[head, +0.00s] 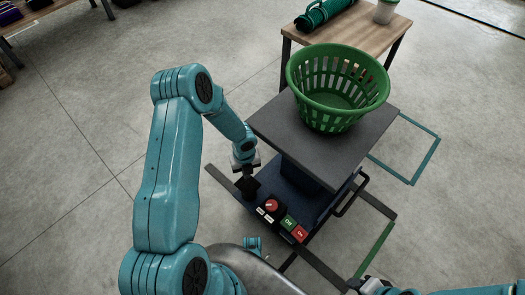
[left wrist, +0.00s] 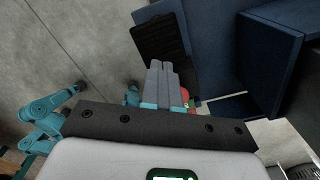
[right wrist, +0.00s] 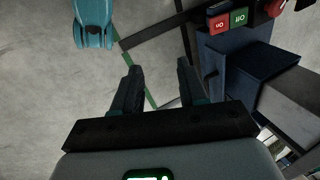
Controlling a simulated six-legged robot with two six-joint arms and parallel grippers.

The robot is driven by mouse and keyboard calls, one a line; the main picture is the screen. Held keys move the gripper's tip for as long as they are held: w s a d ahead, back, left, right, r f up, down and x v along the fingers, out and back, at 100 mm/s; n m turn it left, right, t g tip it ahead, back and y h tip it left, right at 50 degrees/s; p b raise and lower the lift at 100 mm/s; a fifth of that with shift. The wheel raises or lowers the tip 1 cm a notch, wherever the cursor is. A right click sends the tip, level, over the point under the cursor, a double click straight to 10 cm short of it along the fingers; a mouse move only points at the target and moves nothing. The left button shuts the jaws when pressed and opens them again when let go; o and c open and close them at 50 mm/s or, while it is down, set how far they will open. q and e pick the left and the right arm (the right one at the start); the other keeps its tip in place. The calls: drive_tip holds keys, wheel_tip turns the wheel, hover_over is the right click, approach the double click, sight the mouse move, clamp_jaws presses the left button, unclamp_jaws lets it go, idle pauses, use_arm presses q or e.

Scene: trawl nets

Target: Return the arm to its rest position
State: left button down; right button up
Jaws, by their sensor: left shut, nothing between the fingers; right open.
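My left arm (head: 172,170) is teal, raised and bent, and reaches forward. Its gripper (head: 248,184) points down beside the dark blue base of a lift table, left of its control panel (head: 284,222). In the left wrist view the left gripper's fingers (left wrist: 163,75) are pressed together with nothing between them. A dark ribbed part (left wrist: 162,38) lies beyond the fingertips; I cannot tell whether they touch it. My right arm (head: 475,291) is low at the bottom right of the head view. In the right wrist view the right gripper (right wrist: 159,68) is open and empty, with floor between its fingers.
The lift's grey top (head: 270,122) carries a green slotted basket (head: 335,115). A red knob (head: 271,205) and green and red buttons are on the panel. A wooden table (head: 350,33) with a green roll (head: 322,14) stands behind. Open concrete floor (head: 70,200) lies to the left.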

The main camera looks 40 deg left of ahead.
use_arm(q)
drive_tip(key=s+d+r+n+h, duration=0.2)
drive_tip(key=s+d+n, duration=0.4)
drive_tip(key=d+n, duration=0.65)
drive_tip(key=s+d+r+n+h, duration=0.2)
drive_tip(key=s+d+n, duration=0.4)
drive_tip(key=d+n, duration=0.6)
wheel_tip(320, 180, up, 27)
drive_tip(key=s+a+n+p, duration=0.1)
drive_tip(key=n+p, duration=0.1)
drive_tip(key=p, duration=2.5)
drive_tip(key=shift+r+p, duration=0.2)
drive_tip(key=shift+p, duration=0.15)
use_arm(e)
wheel_tip(320, 180, up, 27)
drive_tip(key=s+a, duration=0.1)
drive_tip(key=s, duration=0.1)
drive_tip(key=shift+a+n+g, duration=0.2)
drive_tip(key=shift+n+g, duration=0.1)
drive_tip(key=shift+g, duration=0.1)
